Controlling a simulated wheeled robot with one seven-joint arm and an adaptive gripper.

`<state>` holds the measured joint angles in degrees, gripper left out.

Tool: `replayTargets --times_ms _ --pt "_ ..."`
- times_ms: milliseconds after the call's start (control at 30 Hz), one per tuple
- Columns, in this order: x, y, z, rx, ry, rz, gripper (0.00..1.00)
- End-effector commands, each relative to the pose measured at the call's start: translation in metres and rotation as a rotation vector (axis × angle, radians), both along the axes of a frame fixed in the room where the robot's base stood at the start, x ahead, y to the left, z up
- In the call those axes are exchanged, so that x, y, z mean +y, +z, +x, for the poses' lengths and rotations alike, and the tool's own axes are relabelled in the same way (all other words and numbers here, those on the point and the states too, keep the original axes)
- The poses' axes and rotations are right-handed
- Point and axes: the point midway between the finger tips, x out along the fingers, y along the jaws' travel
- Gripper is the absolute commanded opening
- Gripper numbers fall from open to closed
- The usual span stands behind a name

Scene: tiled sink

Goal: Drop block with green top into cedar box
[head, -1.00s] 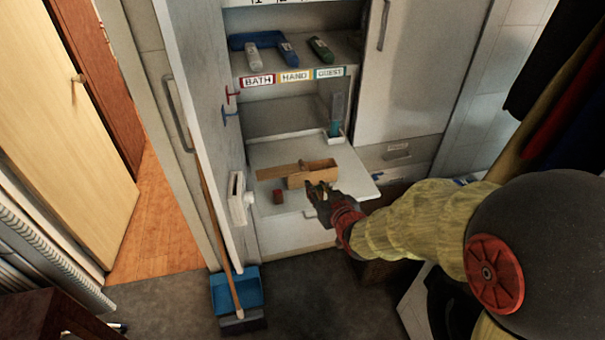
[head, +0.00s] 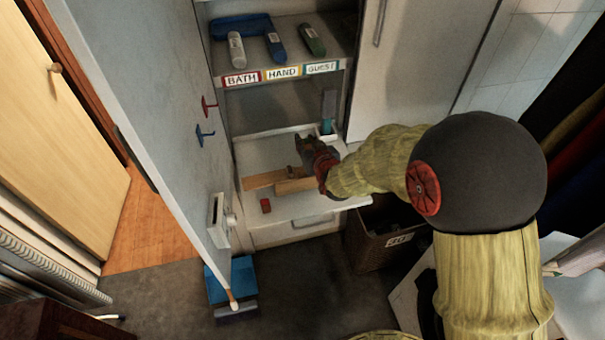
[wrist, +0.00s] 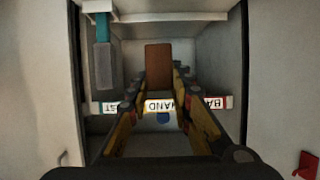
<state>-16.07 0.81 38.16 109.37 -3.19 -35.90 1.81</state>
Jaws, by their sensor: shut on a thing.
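My gripper (head: 303,143) is raised above the cedar box in the head view. In the wrist view its fingers (wrist: 158,88) are shut on a brown block (wrist: 158,65), which sticks out past the fingertips. No green shows on it; its top face cannot be made out. The cedar box (head: 296,186) stands on the white pull-out surface (head: 318,204), partly covered by my gripper and wrist. Its inside is hidden. A small red-brown block (head: 266,205) lies on the surface, left of and in front of the box.
A flat wooden board (head: 260,181) lies left of the box. A shelf above holds bottles over the BATH, HAND and GUEST labels (head: 283,72). The open cabinet door (head: 150,110) bounds the left.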

Motion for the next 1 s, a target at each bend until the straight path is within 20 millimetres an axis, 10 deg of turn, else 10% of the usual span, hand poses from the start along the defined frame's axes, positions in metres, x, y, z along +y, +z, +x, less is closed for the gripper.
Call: replayTargets --times_ms 967,1000 --pt "-0.001 -0.060 0.000 0.000 0.002 0.000 0.04" --pt "-0.001 -0.060 0.000 0.000 0.002 0.000 0.23"
